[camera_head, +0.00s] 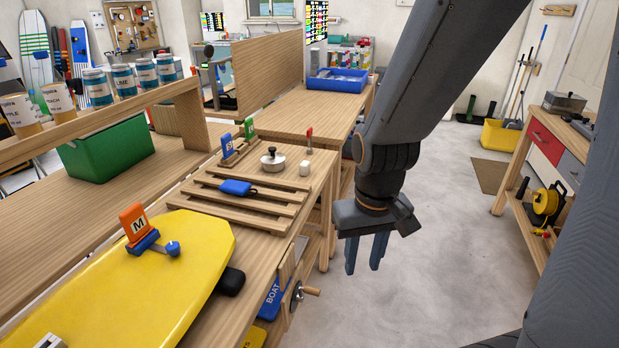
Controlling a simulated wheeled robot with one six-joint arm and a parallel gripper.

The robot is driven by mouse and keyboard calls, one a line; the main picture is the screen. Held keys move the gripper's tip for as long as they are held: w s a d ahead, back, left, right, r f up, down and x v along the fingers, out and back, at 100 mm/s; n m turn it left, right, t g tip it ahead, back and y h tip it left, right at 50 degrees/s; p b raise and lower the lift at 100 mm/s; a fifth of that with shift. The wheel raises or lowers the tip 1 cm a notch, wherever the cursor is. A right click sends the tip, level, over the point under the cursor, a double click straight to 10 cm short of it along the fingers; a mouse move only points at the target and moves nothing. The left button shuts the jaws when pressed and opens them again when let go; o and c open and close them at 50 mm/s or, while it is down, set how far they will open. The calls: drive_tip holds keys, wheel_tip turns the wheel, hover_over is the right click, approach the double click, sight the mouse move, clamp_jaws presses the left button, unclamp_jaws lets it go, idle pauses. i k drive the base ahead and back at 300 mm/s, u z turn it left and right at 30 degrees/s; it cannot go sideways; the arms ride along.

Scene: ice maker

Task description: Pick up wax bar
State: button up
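No object is plainly marked as the wax bar, and I cannot tell which one it is. An upright orange block with an M (134,222) is at a blue piece (144,243) on the yellow board (150,290). A blue lettered block (228,146) and a green block (249,132) stand in a wooden holder at the bench's far end. A small blue object (236,187) lies on the slatted rack (250,207). My gripper (365,262) points down with its fingers apart and empty, right of the bench, over the floor and away from these objects.
A round metal piece (272,160) and a small pale block (305,168) sit near the rack. A vise handle (305,290) juts from the bench's right side. Another table with a blue tray (338,80) stands behind.

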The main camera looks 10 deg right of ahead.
sight(304, 168)
drive_tip(key=z, duration=0.2)
drive_tip(key=i, duration=1.2)
drive_tip(key=u, duration=0.7)
